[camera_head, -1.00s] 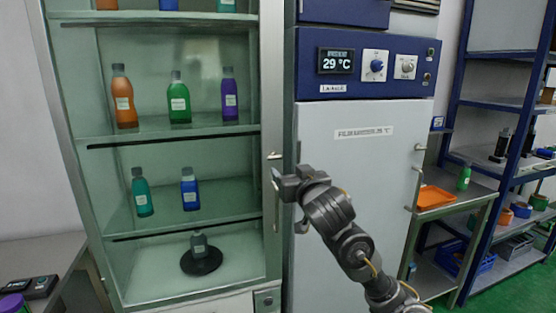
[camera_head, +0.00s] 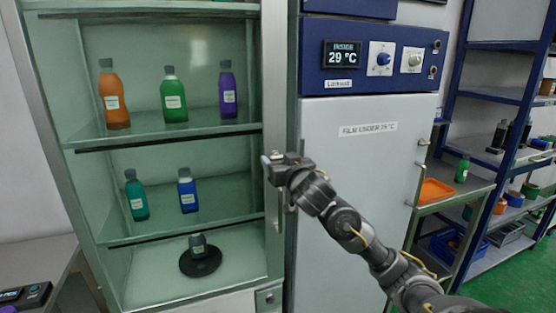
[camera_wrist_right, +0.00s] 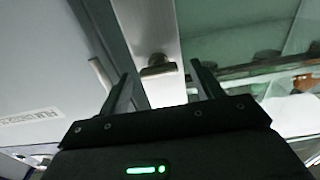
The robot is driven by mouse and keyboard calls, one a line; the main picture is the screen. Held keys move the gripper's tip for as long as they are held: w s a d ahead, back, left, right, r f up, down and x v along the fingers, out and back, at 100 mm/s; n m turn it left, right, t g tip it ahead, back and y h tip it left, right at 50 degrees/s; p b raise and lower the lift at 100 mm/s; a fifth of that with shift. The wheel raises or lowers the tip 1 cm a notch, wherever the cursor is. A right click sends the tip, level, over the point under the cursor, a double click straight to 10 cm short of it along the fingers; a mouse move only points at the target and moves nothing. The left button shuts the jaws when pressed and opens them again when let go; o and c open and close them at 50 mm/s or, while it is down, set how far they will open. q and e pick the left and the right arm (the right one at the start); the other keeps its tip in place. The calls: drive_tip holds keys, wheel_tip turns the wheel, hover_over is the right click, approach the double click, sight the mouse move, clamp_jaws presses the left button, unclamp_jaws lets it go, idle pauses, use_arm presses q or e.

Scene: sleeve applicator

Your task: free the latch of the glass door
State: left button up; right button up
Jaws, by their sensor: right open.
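The glass door (camera_head: 274,90) of the cabinet is shut, its metal frame running upright beside the white oven-like unit. My right gripper (camera_head: 268,163) is at this frame at mid height, above the vertical door handle (camera_head: 281,212), and covers most of the latch there in the head view. In the right wrist view the latch (camera_wrist_right: 158,65) is a small dark metal knob on the frame. It lies between the two open fingertips, a little ahead of them; I see no contact. My left gripper is in neither view.
Behind the glass, several coloured bottles stand on shelves, and one stands on a black round base (camera_head: 201,261). The white unit (camera_head: 350,160) with its blue control panel (camera_head: 375,60) is close on the right. An orange tray (camera_head: 436,191) lies on a side table.

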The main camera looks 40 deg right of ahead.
drive_tip(key=shift+s+d, duration=0.1)
drive_tip(key=shift+s, duration=0.05)
drive_tip(key=c, duration=1)
drive_tip(key=n, duration=0.4)
drive_tip(key=shift+n+b, duration=0.3)
drive_tip(key=shift+b, duration=0.1)
drive_tip(key=n, duration=0.4)
drive_tip(key=shift+n+b, duration=0.3)
drive_tip(key=shift+b, duration=0.05)
drive_tip(key=n, duration=0.4)
drive_tip(key=shift+b, duration=0.3)
drive_tip(key=shift+n, duration=2.2)
